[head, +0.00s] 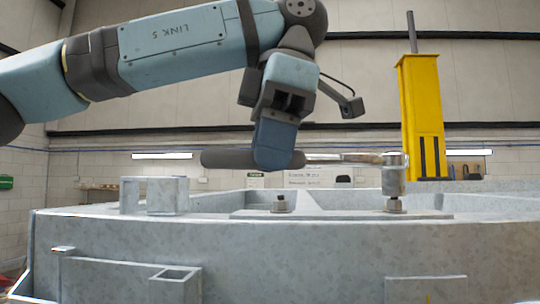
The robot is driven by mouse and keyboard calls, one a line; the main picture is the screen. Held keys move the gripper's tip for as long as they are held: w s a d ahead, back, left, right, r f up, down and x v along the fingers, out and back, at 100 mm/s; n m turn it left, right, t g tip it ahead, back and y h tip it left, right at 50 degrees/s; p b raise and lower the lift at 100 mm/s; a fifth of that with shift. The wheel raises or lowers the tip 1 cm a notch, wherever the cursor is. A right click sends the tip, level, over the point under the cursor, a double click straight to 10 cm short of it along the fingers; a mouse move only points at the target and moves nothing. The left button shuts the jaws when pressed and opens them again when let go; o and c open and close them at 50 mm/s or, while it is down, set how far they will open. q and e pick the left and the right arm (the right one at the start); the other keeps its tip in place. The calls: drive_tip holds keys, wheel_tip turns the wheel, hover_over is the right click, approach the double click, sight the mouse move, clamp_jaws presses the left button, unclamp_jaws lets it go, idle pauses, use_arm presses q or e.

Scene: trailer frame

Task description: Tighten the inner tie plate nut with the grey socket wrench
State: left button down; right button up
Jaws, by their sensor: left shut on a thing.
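My left gripper (277,158) is shut on the dark handle of the grey socket wrench (345,158), above the grey trailer frame (300,250). The wrench lies level and reaches to the right. Its socket (394,176) points down over the right nut (395,204) on the tie plate (340,215). The socket's lower end looks at or just above that nut; I cannot tell whether it is seated. A second nut on a bolt (281,203) stands on the plate to the left, below the gripper. My right gripper is not in view.
A raised grey bracket (154,195) stands on the frame at the left. A yellow post (422,115) with a dark rod rises behind the frame at the right. The space above the frame between the bracket and the socket is open below my arm.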

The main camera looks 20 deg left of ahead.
use_arm(q)
drive_tip(key=shift+r, duration=0.15)
drive_tip(key=shift+r, duration=0.3)
drive_tip(key=shift+s, duration=0.1)
drive_tip(key=shift+r, duration=0.45)
drive_tip(key=shift+v, duration=1.55)
drive_tip(key=shift+s+a, duration=0.2)
drive_tip(key=shift+w, duration=0.1)
